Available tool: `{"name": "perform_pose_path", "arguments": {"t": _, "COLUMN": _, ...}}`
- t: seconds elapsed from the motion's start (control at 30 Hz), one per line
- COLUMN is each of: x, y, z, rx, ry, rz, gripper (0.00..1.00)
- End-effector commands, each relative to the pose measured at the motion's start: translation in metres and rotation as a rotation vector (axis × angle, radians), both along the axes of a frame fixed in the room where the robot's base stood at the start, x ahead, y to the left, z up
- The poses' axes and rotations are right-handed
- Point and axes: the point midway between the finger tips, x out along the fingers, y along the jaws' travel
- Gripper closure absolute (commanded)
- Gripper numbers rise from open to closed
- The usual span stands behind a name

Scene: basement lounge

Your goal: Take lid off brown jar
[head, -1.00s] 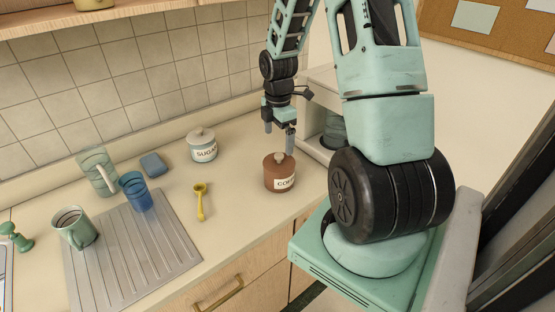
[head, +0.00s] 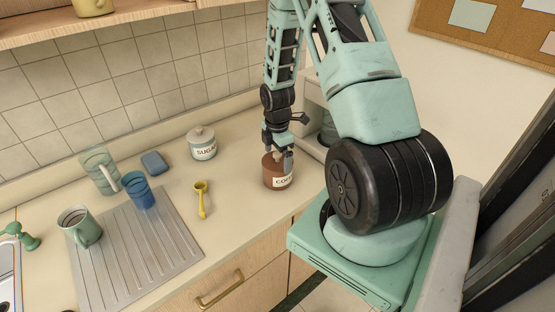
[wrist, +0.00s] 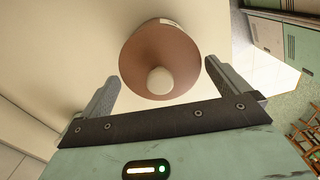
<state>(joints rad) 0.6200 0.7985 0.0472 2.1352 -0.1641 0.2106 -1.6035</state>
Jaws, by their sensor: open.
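The brown jar (head: 272,178), labelled as coffee, stands upright on the counter. Its brown lid (wrist: 150,52) with a pale round knob (wrist: 160,80) is on it, seen from above in the wrist view. My gripper (head: 279,160) points down right over the lid in the head view and partly hides it. My gripper also shows in the wrist view (wrist: 160,85), with its two fingers open and apart, one on each side of the knob. I cannot tell whether either finger touches the lid.
A white sugar jar (head: 202,146) with its lid on stands to the left. A yellow scoop (head: 202,200), a blue cup (head: 138,190), a pitcher (head: 99,170), a mug (head: 80,228) and a drainboard (head: 140,245) are further left. A pale appliance (head: 314,125) stands close behind on the right.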

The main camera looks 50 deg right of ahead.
Motion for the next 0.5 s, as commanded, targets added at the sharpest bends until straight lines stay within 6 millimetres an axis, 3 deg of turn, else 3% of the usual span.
{"name": "perform_pose_path", "arguments": {"t": 0.1, "x": 0.0001, "y": 0.0000, "z": 0.0000, "rx": 0.000, "ry": 0.000, "rz": 0.000, "gripper": 0.03}}
{"name": "perform_pose_path", "arguments": {"t": 0.2, "x": 0.0000, "y": 0.0000, "z": 0.0000, "rx": 0.000, "ry": 0.000, "rz": 0.000, "gripper": 0.29}}
{"name": "perform_pose_path", "arguments": {"t": 0.5, "x": 0.0001, "y": 0.0000, "z": 0.0006, "rx": 0.000, "ry": 0.000, "rz": 0.000, "gripper": 0.29}}
